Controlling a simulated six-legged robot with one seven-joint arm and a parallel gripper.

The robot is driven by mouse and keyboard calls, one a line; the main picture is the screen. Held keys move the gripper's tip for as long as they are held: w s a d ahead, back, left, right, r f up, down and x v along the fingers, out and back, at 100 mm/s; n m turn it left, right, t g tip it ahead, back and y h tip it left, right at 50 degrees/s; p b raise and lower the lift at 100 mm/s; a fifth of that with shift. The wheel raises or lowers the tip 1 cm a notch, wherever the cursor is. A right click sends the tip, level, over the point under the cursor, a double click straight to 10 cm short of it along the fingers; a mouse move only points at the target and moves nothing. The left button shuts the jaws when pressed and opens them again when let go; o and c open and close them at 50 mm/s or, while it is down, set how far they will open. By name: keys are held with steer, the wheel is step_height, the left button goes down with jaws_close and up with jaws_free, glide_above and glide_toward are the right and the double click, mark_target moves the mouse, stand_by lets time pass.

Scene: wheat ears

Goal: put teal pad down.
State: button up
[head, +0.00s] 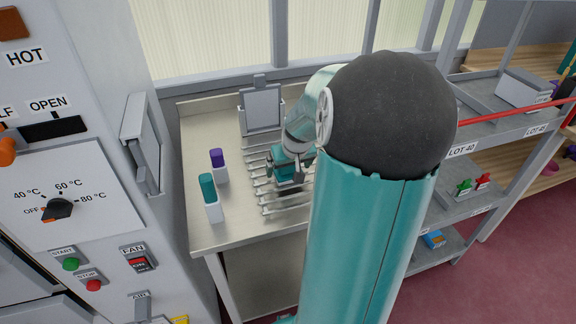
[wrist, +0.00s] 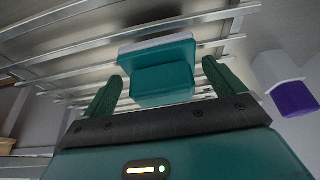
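A teal pad (wrist: 165,84) with a pale edge on its far side lies between my gripper's two green fingers in the wrist view. My gripper (wrist: 165,90) is open, with a narrow gap between each finger and the pad's near block. In the head view my gripper (head: 290,172) points down over the wire rack (head: 268,200) on the steel table. The pad is hard to tell from my teal gripper there. The rack's bars show right behind the pad in the wrist view; I cannot tell whether it touches them.
A teal-topped white block (head: 213,211) and a purple-topped white block (head: 221,172) stand left of the rack. A grey framed panel (head: 262,108) stands at the table's back. An oven-like cabinet (head: 60,160) is at left. Shelves with lot labels (head: 463,151) are at right.

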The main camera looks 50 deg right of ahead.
steer(key=shift+f, duration=0.1)
steer(key=shift+r, duration=0.25)
steer(key=v, duration=1.3)
steer(key=shift+w+a+r, duration=0.15)
steer(key=shift+a+r, duration=0.05)
steer(key=shift+a, duration=0.05)
